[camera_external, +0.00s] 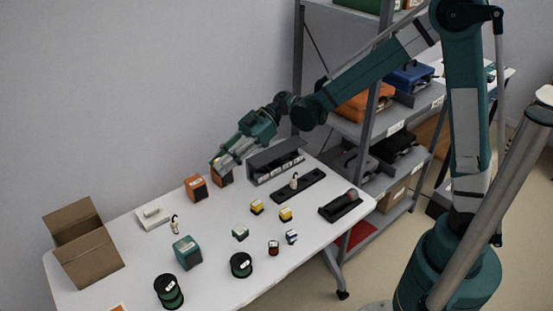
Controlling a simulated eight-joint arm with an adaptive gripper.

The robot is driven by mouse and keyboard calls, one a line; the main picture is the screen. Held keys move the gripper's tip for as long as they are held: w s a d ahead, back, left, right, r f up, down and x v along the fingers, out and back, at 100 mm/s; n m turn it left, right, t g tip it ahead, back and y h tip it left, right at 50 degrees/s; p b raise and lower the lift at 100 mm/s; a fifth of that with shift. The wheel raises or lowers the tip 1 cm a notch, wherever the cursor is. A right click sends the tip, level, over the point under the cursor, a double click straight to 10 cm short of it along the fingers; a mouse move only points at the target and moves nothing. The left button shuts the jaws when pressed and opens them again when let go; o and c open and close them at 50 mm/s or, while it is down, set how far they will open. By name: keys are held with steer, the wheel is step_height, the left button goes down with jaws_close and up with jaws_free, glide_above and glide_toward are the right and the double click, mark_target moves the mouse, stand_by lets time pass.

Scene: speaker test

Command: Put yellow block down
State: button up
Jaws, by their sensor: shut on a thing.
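My gripper (215,163) is at the far side of the white table, above and in front of an orange box (223,179). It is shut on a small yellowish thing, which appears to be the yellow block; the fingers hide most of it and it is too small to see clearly. Two other small yellow blocks with dark parts, one (257,207) left of the other (286,215), stand on the middle of the table (215,235), apart from my gripper.
Another orange box (196,188) stands left of the gripper, and a grey rack (276,160) stands to its right. A cardboard box (90,255), teal box (187,252), green-black cylinders (241,265) and dark trays (298,186) surround some clear tabletop. Shelving (370,125) stands behind at right.

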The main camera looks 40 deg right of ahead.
glide_above(226, 226)
step_height(226, 226, down, 15)
steer(key=shift+s+f, duration=0.1)
steer(key=shift+f, duration=0.1)
stand_by(0.5)
steer(key=shift+f+b, duration=0.85)
steer(key=shift+f, duration=2.3)
steer(key=shift+f+b, duration=0.55)
steer(key=shift+f, duration=1.3)
steer(key=shift+f, duration=0.1)
